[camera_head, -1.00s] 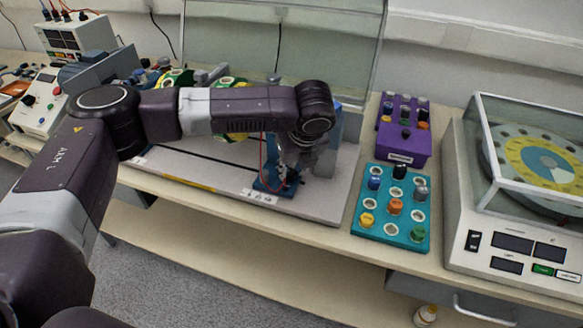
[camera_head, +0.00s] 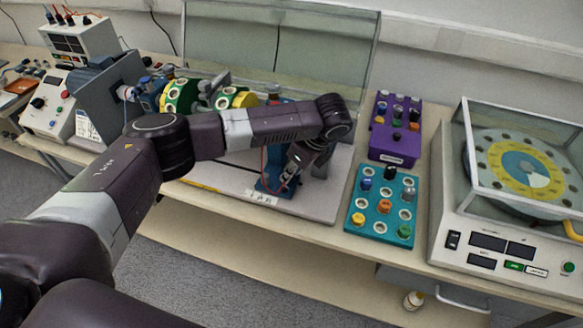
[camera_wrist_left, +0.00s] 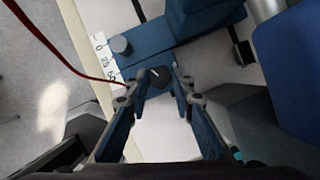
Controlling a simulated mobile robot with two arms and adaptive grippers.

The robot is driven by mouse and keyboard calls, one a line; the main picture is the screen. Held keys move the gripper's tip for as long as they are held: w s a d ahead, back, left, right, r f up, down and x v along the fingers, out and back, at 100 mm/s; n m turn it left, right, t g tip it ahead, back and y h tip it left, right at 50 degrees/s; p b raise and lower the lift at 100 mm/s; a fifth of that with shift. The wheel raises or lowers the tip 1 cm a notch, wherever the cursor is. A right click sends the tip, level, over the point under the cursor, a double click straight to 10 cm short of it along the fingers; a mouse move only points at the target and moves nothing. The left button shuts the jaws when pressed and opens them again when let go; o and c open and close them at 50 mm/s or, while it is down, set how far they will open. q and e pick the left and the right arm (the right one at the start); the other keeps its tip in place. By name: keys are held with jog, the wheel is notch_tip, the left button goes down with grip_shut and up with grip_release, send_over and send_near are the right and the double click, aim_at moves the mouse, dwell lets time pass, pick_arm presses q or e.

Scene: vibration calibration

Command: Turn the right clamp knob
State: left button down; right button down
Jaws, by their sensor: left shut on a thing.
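The left gripper (camera_wrist_left: 160,84) is shut on a dark clamp knob (camera_wrist_left: 160,77) with a white pointer line, one fingertip on each side of it. The knob sits on a blue clamp base (camera_wrist_left: 148,57), beside a second, grey-blue round knob (camera_wrist_left: 122,45). In the head view, the left gripper (camera_head: 280,180) reaches down at the blue clamp base (camera_head: 264,188), at the right end of the grey bench plate (camera_head: 312,205). The wrist hides most of this clamp, and the held knob cannot be made out there. My right gripper is not in view.
A teal board (camera_head: 380,225) with several coloured knobs and a purple box (camera_head: 395,150) stand right of the plate. A covered turntable unit (camera_head: 450,245) is farther right. A clear guard panel (camera_head: 240,45) rises behind; green-and-yellow rotor discs (camera_head: 180,97) are at left.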

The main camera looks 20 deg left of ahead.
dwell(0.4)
pick_arm(q)
jog(key=c, duration=1.7)
grip_release()
jog(key=shift+o, duration=0.2)
jog(key=shift+r, duration=0.15)
jog(key=v, duration=1.2)
jog(key=shift+d, duration=0.1)
